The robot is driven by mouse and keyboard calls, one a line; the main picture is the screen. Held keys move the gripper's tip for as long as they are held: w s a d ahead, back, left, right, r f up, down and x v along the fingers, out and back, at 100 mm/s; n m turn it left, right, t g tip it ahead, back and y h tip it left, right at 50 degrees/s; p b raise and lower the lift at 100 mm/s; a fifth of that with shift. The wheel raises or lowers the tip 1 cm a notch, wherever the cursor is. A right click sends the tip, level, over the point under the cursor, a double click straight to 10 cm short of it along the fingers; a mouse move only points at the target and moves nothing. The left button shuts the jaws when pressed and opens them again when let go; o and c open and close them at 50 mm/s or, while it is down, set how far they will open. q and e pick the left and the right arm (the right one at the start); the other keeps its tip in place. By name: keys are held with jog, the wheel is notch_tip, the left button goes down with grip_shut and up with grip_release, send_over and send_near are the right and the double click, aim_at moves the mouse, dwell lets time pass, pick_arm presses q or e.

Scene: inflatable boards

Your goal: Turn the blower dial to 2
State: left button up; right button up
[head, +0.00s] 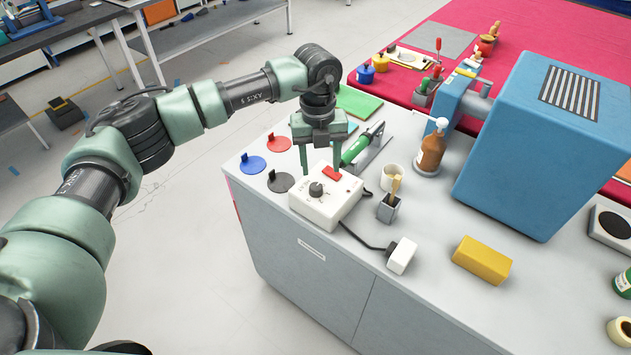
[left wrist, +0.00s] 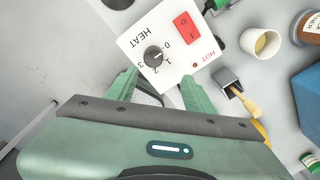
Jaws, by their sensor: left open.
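A white control box (head: 325,205) stands near the front left edge of the grey counter. Its top carries a black round dial (head: 316,189) and a red switch (head: 332,174). In the left wrist view the dial (left wrist: 153,57) is ringed by the marks 0 to 3, beside the word HEAT. A light pointer line on the dial seems to face the 0 side, but it is small. My left gripper (head: 320,172) points down over the box. Its open fingers (left wrist: 160,76) are apart and empty, with the dial just beyond them in the wrist view. My right gripper is out of view.
A green-handled tool (head: 357,149) lies behind the box. A white cup (head: 392,178), grey brush holder (head: 388,208), amber bottle (head: 431,152) and large blue box (head: 545,150) stand right. Coloured discs (head: 252,165) lie left. A black cord runs to a white block (head: 401,256).

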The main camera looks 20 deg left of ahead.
aim_at(316, 186)
pick_arm(q)
jog(key=shift+w+a+r, duration=0.1)
jog(key=shift+a+r, duration=0.05)
jog(key=shift+a, duration=0.5)
jog(key=shift+f, duration=0.35)
notch_tip(316, 186, down, 7)
jog(key=shift+d+r+p, duration=0.1)
jog(key=shift+p, duration=1.05)
grip_shut()
